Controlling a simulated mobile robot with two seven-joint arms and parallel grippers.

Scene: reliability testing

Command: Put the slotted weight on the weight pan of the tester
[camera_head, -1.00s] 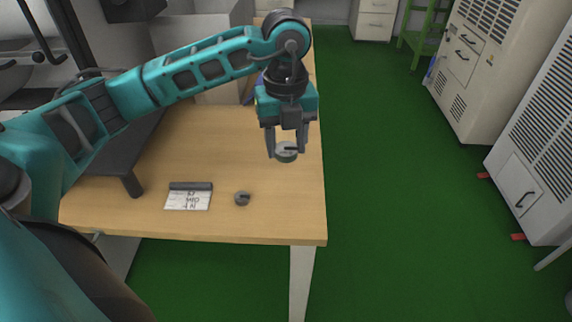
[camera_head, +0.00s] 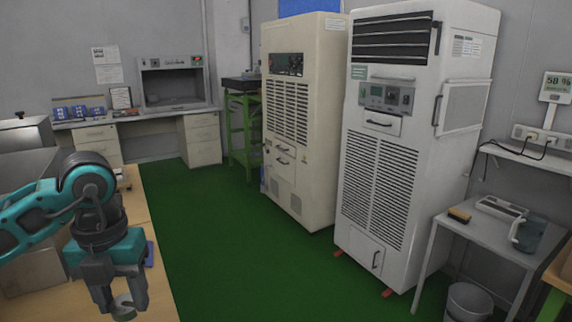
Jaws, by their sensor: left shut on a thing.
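My left gripper (camera_head: 118,296) is at the lower left of the head view, pointing down. It is shut on the slotted weight (camera_head: 124,308), a small grey metal disc seen between the fingertips. The weight is held over or near the edge of the wooden table (camera_head: 160,298); its height above it is hard to tell. I cannot make out the tester or its weight pan in this view. My right gripper is not in view.
Two tall cabinets, one cream (camera_head: 300,125) and one white (camera_head: 372,200), stand past the green floor (camera_head: 235,260), which is open. A small grey table (camera_head: 475,238) and a bin (camera_head: 468,302) are at the right. A green stand (camera_head: 243,130) is at the back.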

